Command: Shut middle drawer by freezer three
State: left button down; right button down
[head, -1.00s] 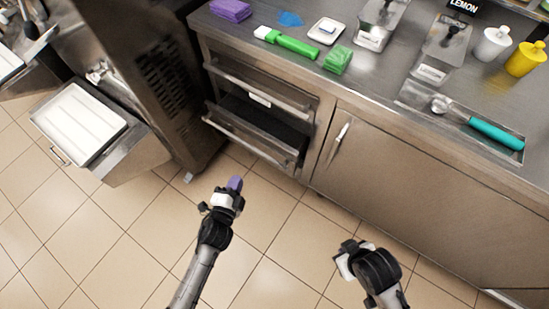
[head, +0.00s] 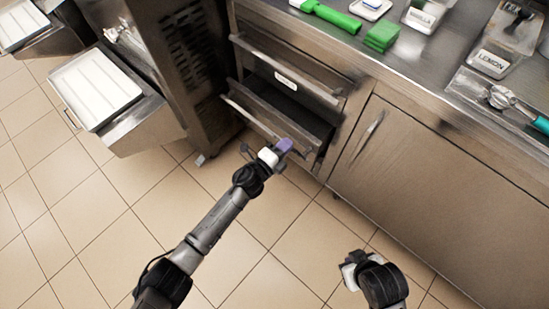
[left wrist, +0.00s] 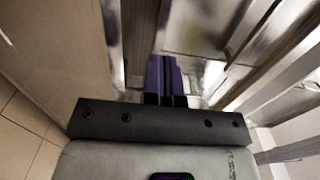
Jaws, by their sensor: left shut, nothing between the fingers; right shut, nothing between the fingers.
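The open drawer (head: 250,118) sticks out from the steel counter unit, below a closed drawer (head: 300,84) with a white label. Its dark inside and long front bar show in the head view. My left gripper (head: 285,145) has purple fingers, shut and empty, at the right end of the open drawer's front. I cannot tell whether it touches. In the left wrist view the shut purple fingers (left wrist: 167,75) point at blurred steel surfaces. My right gripper (head: 352,268) is shut and empty, low over the floor, away from the drawers.
A closed cabinet door (head: 430,180) is to the right. The tiled floor is clear.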

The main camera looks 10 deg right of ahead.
aim_at(299, 132)
pick_arm(q)
jog(key=shift+b+x, duration=1.05)
jog(key=shift+x, duration=0.95)
